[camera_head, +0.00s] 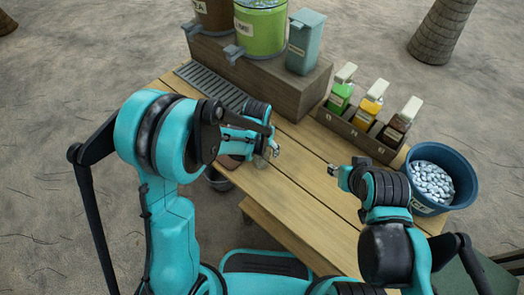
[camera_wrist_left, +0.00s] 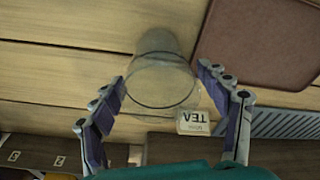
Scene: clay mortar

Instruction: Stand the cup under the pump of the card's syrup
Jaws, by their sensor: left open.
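A clear cup (camera_wrist_left: 160,75) stands on the wooden table between the spread fingers of my left gripper (camera_wrist_left: 161,82). In the head view my left gripper (camera_head: 268,150) is low over the table and mostly hides the cup. A small card (camera_wrist_left: 193,121) beside the cup reads "TEA" upside down, with a smaller line too small to read. Three pump bottles, one green (camera_head: 340,92), one yellow (camera_head: 370,104) and one brown (camera_head: 401,124), stand in a wooden rack (camera_head: 356,133) at the right. My right gripper (camera_head: 334,171) is above the table; its finger opening is unclear.
A blue bucket of pale pieces (camera_head: 433,187) stands at the right. Behind are a wooden riser (camera_head: 268,92) with a green dispenser (camera_head: 260,28), a brown one (camera_head: 215,16) and a blue-grey bin (camera_head: 304,42). A drip grate (camera_head: 210,84) lies before it. Table between grippers is clear.

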